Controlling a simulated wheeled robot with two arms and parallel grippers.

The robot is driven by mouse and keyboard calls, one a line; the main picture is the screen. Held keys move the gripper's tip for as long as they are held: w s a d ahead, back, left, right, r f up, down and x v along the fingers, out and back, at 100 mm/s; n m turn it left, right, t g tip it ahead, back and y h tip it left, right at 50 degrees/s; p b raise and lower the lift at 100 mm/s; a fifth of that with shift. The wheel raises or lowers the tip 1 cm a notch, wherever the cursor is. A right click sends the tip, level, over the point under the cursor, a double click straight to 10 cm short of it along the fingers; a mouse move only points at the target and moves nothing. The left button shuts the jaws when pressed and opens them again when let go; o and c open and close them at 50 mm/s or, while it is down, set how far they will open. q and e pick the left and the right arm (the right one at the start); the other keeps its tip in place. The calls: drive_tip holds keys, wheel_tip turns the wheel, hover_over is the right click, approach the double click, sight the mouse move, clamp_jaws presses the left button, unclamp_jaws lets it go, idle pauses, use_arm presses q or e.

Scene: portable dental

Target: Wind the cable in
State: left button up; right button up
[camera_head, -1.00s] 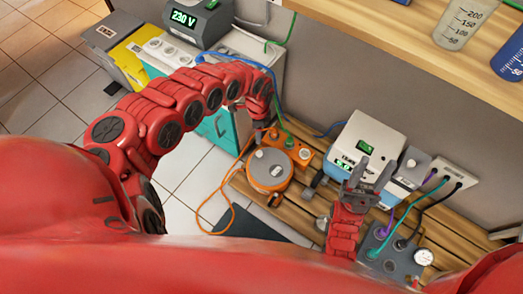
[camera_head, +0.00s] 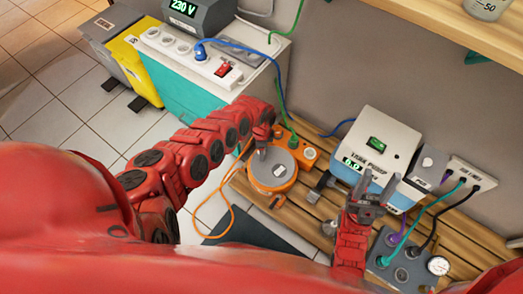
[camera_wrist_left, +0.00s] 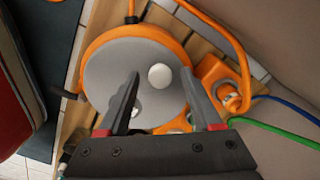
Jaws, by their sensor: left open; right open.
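An orange cable reel (camera_head: 273,168) with a grey disc face and a small pale knob sits on the wooden slatted bench. In the left wrist view the reel (camera_wrist_left: 110,70) fills the middle, with its knob (camera_wrist_left: 160,76) between my fingers in the picture. An orange cable (camera_head: 232,212) hangs off the reel's left side in a loop toward the floor. My left gripper (camera_wrist_left: 165,85) is open above the reel, near the knob; contact cannot be told. In the head view its fingers are mostly hidden by the arm. My right gripper (camera_head: 366,199) is open and empty in front of the white pump.
The white pump (camera_head: 380,150) stands behind my right gripper. A control box with a gauge (camera_head: 403,268) and cables is at right. A white power strip (camera_head: 190,55) with a blue plug and red switch tops the teal cabinet. Blue and green cables run behind the reel.

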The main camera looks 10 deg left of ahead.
use_arm(q)
clamp_jaws()
idle(0.3)
idle(1.1)
